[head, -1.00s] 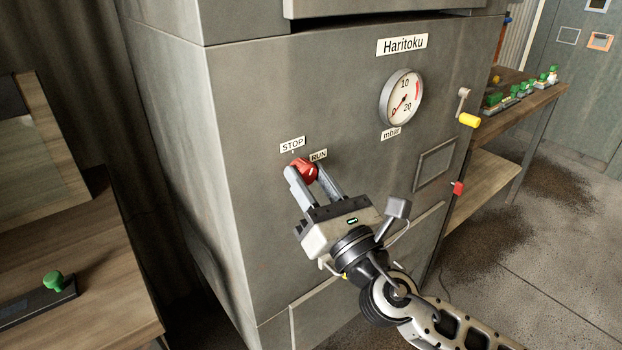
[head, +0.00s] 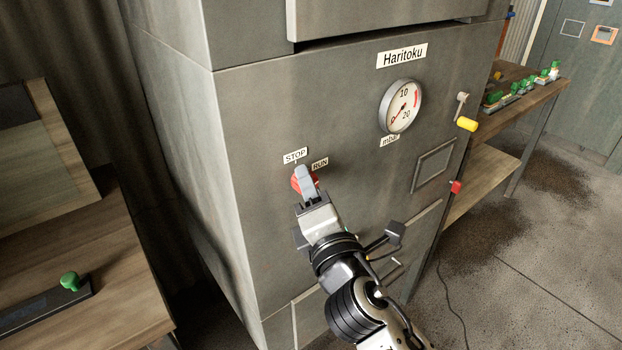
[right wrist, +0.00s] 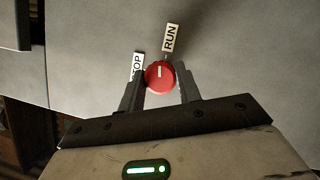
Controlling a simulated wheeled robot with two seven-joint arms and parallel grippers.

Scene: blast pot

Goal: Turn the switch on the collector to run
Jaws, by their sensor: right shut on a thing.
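The STOP label (head: 295,156) and RUN label (head: 320,164) sit above the switch. My right gripper (head: 305,180) is shut on the switch, seen edge-on in the head view and partly covering it. In the right wrist view, the red switch (right wrist: 159,75) sits between the two fingers; its white mark points up, closer to the direction of RUN (right wrist: 171,38) than of STOP (right wrist: 138,67). My left gripper is not in view.
A round pressure gauge (head: 401,106) is above right of the switch, its needle low on the dial. Wooden benches stand left (head: 80,235) and right (head: 485,170).

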